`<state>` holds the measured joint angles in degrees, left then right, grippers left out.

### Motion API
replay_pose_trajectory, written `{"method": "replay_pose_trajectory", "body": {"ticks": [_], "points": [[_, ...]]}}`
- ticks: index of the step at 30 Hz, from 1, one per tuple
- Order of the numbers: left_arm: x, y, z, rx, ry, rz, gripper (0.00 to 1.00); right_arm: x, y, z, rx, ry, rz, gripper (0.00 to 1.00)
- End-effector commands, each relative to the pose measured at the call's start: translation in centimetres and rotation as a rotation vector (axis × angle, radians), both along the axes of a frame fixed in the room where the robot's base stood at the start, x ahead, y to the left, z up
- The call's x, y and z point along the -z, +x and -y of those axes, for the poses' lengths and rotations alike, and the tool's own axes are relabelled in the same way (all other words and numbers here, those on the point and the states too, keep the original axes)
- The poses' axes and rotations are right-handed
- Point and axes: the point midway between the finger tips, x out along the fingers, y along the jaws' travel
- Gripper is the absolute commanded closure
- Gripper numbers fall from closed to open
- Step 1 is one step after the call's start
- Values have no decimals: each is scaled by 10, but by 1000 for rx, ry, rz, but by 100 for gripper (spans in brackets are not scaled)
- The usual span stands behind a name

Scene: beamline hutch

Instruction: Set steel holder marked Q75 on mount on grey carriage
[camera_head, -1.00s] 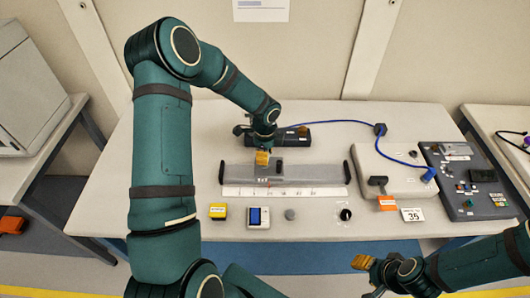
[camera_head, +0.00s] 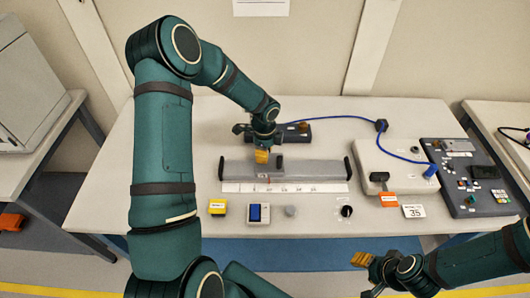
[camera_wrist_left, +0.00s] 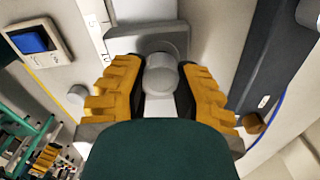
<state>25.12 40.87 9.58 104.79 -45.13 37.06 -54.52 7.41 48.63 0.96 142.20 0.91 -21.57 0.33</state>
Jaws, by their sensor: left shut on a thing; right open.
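My left gripper (camera_head: 262,157) is above the left-middle part of the grey rail unit on the table. In the left wrist view, its orange-padded fingers (camera_wrist_left: 160,85) are shut on a pale grey, round-topped steel holder (camera_wrist_left: 161,72). A grey block (camera_wrist_left: 150,38), seemingly the carriage, lies directly behind the holder there. The grey rail unit (camera_head: 318,169) has black end plates, with a white scale strip in front. The holder's lower end and the mount are hidden, so I cannot tell whether they touch. The Q75 mark is not readable. My right gripper (camera_head: 367,275) is open and empty, in front of the table.
In front of the rail stand a yellow block (camera_head: 217,207), a blue-screen device (camera_head: 258,213), a grey puck (camera_head: 290,211) and a black knob (camera_head: 346,211). A black box (camera_head: 297,132) stands behind. A pale box (camera_head: 395,160) with a blue cable and a dark panel (camera_head: 470,180) are right.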

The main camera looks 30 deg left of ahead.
Motion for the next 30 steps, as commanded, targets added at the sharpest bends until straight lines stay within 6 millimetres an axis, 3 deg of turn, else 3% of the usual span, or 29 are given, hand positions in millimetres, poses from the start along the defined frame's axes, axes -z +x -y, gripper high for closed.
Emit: {"method": "replay_pose_trajectory", "body": {"ticks": [30], "points": [[8, 0, 0, 0, -1, 0, 100, 6, 0, 0, 0, 0, 0, 53]]}}
